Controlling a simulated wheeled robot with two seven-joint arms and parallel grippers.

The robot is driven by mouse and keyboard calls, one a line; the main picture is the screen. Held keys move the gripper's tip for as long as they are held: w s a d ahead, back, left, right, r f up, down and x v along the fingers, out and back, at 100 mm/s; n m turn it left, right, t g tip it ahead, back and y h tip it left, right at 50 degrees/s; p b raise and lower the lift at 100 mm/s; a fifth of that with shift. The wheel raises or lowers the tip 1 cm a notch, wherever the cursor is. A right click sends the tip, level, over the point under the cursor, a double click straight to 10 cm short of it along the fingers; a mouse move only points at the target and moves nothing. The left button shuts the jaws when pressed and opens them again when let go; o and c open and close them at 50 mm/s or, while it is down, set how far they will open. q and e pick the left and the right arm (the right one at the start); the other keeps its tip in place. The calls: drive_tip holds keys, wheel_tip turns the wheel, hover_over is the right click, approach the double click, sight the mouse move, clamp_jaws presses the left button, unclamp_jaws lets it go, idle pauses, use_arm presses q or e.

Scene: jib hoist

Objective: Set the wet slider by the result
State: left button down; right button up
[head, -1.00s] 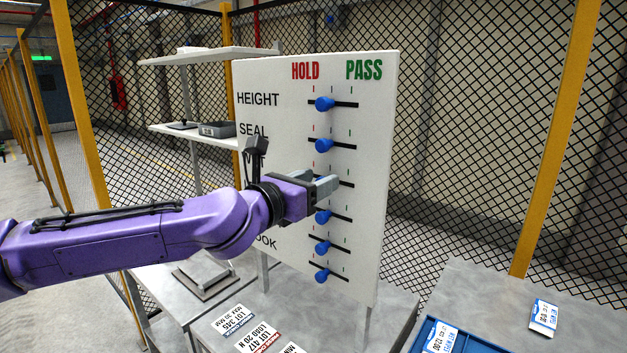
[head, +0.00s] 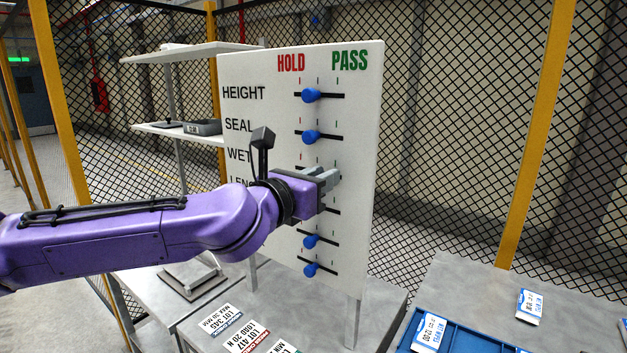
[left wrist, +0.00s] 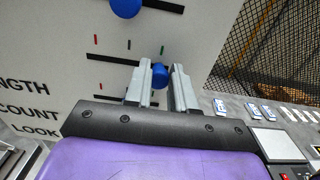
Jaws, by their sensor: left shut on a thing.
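The white board (head: 270,140) stands upright with HOLD on the left and PASS on the right above rows of blue-knobbed sliders. My left gripper (head: 335,176) reaches the wet row near its PASS end; its fingers hide the knob in the head view. In the left wrist view, the blue wet slider knob (left wrist: 160,75) sits between the fingertips of my left gripper (left wrist: 160,85), shut on it. The knob is just below the green mark, at the right of its slot. My right gripper is not in view.
The height knob (head: 311,95) and seal knob (head: 311,136) sit close above my gripper, near the middle of their slots. Lower knobs (head: 311,242) are below it. Printed cards (head: 245,335) lie on the table below. A blue tray (head: 470,338) is at lower right.

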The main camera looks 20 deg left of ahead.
use_arm(q)
drive_tip(key=c, duration=1.2)
unclamp_jaws()
drive_tip(key=shift+s+d+f, duration=0.1)
drive_tip(key=shift+o, duration=1.4)
drive_tip(key=shift+d, duration=0.2)
drive_tip(key=shift+a, duration=0.15)
drive_tip(key=b+v, duration=0.2)
drive_tip(key=v, duration=0.8)
drive_tip(key=shift+s, duration=0.25)
